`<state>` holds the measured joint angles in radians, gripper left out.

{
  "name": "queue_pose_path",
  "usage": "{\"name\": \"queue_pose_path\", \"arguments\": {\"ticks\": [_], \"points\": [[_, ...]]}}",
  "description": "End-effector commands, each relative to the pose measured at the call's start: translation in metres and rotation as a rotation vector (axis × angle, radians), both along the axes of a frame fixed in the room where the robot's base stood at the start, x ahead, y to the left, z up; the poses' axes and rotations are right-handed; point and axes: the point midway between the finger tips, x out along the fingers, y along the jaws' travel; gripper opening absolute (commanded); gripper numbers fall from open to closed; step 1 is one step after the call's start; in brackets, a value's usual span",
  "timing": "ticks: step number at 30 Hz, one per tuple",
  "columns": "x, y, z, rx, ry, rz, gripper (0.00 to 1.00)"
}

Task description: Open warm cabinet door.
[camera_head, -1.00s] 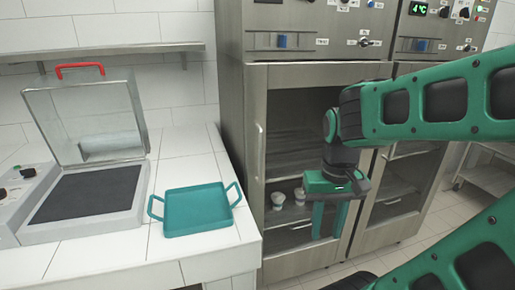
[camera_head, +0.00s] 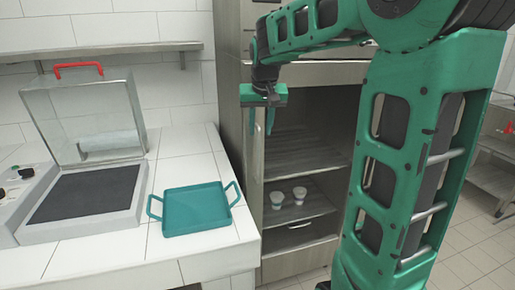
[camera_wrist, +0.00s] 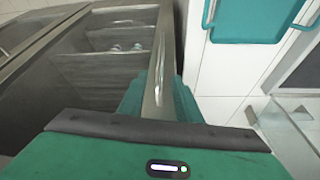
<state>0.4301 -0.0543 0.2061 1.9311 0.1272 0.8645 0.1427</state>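The warm cabinet (camera_head: 300,72) is the tall steel cabinet right of the counter, with a glass-fronted door (camera_head: 312,225) that looks closed. Its long upright handle (camera_head: 258,165) runs along the door's left edge and shows as a metal bar (camera_wrist: 164,60) in the wrist view. My gripper (camera_head: 262,130) points down at the handle's upper part, fingers spread to either side of it. In the wrist view the bar passes between my green fingers (camera_wrist: 160,105). The fingers look apart; contact with the bar cannot be made out.
Two small cups (camera_head: 288,196) stand on a shelf behind the glass. A teal tray (camera_head: 196,210) lies on the white counter (camera_head: 100,250) left of the cabinet, beside an open-lidded device (camera_head: 85,195). A steel rack (camera_head: 490,170) stands at the far right.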

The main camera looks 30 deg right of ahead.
Motion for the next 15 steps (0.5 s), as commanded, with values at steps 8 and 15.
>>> {"name": "queue_pose_path", "arguments": {"ticks": [8,15], "points": [[0.015,-0.008,-0.047,0.001,0.006,-0.001,0.31],[0.026,-0.014,-0.077,0.001,0.004,0.0,0.31]]}}
